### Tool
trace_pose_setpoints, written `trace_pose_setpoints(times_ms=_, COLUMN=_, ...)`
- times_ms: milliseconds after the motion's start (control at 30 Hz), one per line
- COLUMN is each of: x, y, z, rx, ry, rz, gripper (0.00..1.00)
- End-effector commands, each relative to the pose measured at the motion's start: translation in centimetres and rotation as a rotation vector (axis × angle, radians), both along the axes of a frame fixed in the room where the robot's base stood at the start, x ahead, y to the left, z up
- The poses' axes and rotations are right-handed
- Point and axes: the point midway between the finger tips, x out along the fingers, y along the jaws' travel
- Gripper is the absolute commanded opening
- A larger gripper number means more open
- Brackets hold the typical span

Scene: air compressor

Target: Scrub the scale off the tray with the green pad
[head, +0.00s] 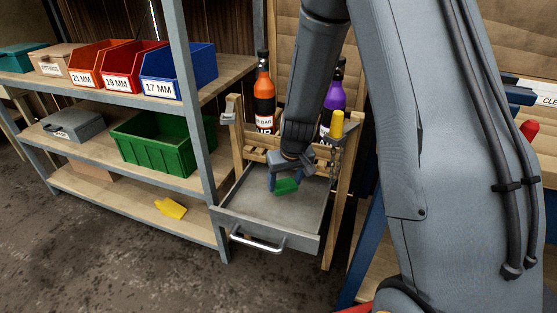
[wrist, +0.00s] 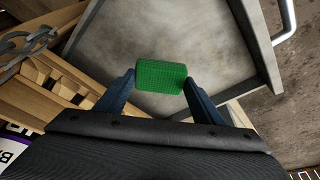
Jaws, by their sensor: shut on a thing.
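The green pad (head: 286,186) is held between the fingers of my gripper (head: 279,181), over the grey tray (head: 250,205). In the wrist view the green pad (wrist: 161,76) sits between the two blue fingertips of my gripper (wrist: 160,82). The tray also shows in the wrist view (wrist: 215,50), with pale, mottled marks on its floor. The tray has a silver handle (head: 257,241) at its front. I cannot tell whether the pad touches the tray floor.
An orange-topped bottle (head: 264,95) and a purple bottle (head: 335,95) stand behind the tray. A chain (head: 332,155) hangs at its right. A shelf with labelled bins and a green crate (head: 150,150) stands left. A yellow object (head: 171,208) lies on the bottom shelf.

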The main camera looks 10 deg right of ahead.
Motion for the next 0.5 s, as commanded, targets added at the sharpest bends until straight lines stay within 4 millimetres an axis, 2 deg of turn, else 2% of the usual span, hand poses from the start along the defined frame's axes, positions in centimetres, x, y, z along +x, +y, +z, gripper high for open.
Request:
trace_pose_setpoints(times_ms=33, x=-0.1, y=0.0, z=0.7, rx=0.0, ry=0.0, rz=0.001, gripper=0.37)
trace_pose_setpoints(times_ms=300, x=0.0, y=0.1, z=2.7, rx=0.0, ry=0.0, rz=0.0, gripper=0.37)
trace_pose_setpoints(times_ms=500, x=0.0, y=0.0, z=2.9, rx=0.0, ry=0.0, rz=0.0, gripper=0.37)
